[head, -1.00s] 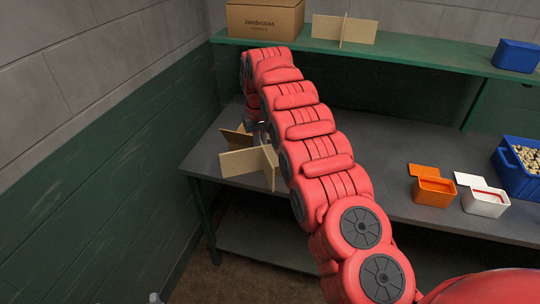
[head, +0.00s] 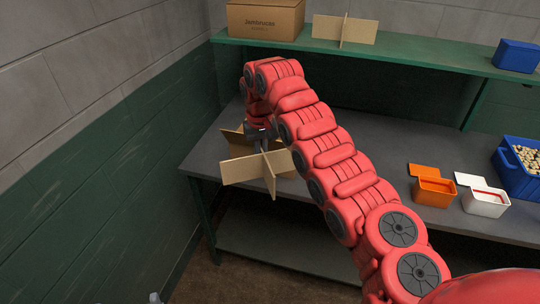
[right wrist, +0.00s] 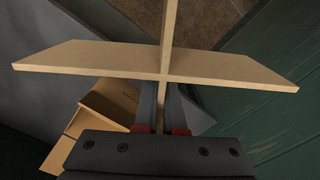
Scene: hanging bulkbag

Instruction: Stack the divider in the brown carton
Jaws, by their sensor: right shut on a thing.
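The brown carton (head: 265,20) stands on the green upper shelf at the back left, with dark lettering on its front. My right gripper (head: 263,146) is shut on a tan cross-shaped divider (head: 239,170) at the left end of the grey bench. In the right wrist view the gripper (right wrist: 163,105) pinches one panel of the divider (right wrist: 225,66) close to where the panels cross. In the head view the divider overlaps the bench's front left edge; its clearance is hard to judge. A carton (right wrist: 112,102) shows behind the gripper in the wrist view. My left gripper is not seen.
Another tan divider (head: 343,30) stands on the shelf (head: 400,54) right of the carton, with a blue bin (head: 516,56) farther right. Orange (head: 433,190) and white (head: 485,203) containers and a blue crate (head: 516,178) sit on the bench's right. A wall (head: 120,170) is close on the left.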

